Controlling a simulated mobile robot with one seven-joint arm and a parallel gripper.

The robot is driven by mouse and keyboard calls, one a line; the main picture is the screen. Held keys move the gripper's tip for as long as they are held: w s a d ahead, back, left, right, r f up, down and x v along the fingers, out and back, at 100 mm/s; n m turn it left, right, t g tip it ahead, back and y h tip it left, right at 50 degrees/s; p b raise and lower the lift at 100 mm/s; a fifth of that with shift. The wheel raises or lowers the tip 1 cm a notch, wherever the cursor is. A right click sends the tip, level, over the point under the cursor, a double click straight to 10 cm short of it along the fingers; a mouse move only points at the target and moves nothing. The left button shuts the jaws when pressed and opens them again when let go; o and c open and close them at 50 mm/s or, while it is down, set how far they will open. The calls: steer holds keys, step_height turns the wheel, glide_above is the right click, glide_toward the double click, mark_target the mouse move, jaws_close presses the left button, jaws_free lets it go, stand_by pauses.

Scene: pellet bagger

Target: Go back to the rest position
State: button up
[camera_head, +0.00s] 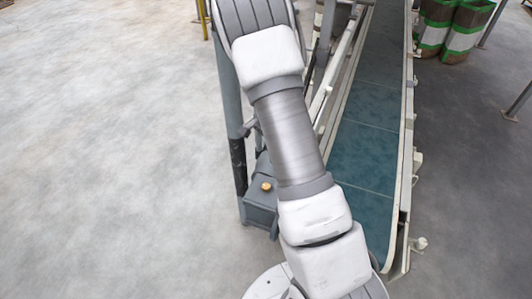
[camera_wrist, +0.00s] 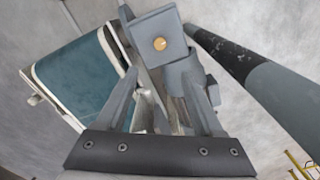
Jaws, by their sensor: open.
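My gripper (camera_wrist: 158,80) shows in the wrist view, with its two grey fingers apart and nothing seen held between them. Beyond the fingers is a grey box with a round brass-coloured button (camera_wrist: 160,44). The same box (camera_head: 259,212) stands beside the conveyor in the head view. My arm reaches down across the middle of the head view, and my gripper is not visible there. I cannot tell from these frames whether the fingers touch any of the grey parts behind them.
A conveyor with a teal belt (camera_head: 362,155) runs beside my arm; its end shows in the wrist view (camera_wrist: 80,80). A grey post with a black section (camera_wrist: 240,65) stands close by. Green-banded containers (camera_head: 464,40) stand at the far right. Floor at the left is clear.

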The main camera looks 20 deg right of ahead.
stand_by(0.4)
steer(key=s+a+r+n+t+y, duration=0.1)
steer(key=s+a+r+n, duration=0.25)
steer(key=r, duration=0.65)
steer(key=s+a+r+n+t, duration=0.2)
steer(key=s+a+r+n, duration=0.15)
steer(key=r, duration=0.75)
steer(key=s+a+r+n+t+h+p, duration=0.15)
steer(key=s+r+n, duration=0.3)
steer(key=s, duration=0.45)
steer(key=s+a+r+n+t+y, duration=0.1)
steer(key=s+a+r+n, duration=0.15)
steer(key=s+r, duration=0.5)
step_height(320, 180, up, 12)
steer(key=s+p, duration=0.1)
steer(key=p, duration=1.2)
steer(key=shift+s+d+f, duration=0.15)
steer(key=shift+d+f, duration=0.1)
steer(key=shift+d, duration=0.1)
steer(key=shift+h, duration=0.25)
